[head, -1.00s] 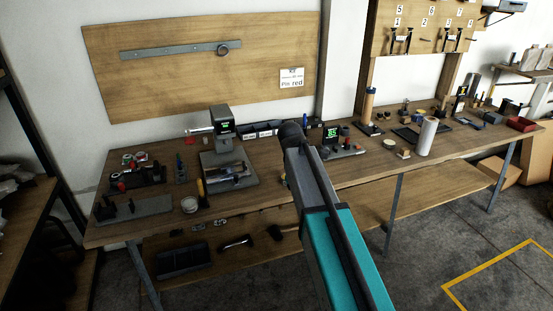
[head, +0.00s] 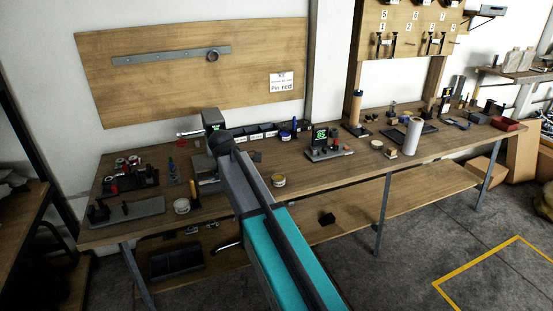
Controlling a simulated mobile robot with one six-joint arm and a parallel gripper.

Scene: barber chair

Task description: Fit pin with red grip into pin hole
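My arm reaches up from the bottom to its dark rounded joint (head: 222,142) in front of the bench. My gripper itself is not visible. A red-topped part (head: 113,189) stands beside a dark block at the bench's left end. Another small red part (head: 335,134) is at the fixture with a green-lit display (head: 320,135). Both are too small to tell whether either is the pin with the red grip. I cannot make out the pin hole. A note on the wooden board (head: 282,83) reads "Pin red".
The long wooden workbench (head: 350,167) carries fixtures, tins and a white roll (head: 412,136). My arm covers part of the device (head: 211,118) with a green screen. A lower shelf (head: 350,208) runs beneath.

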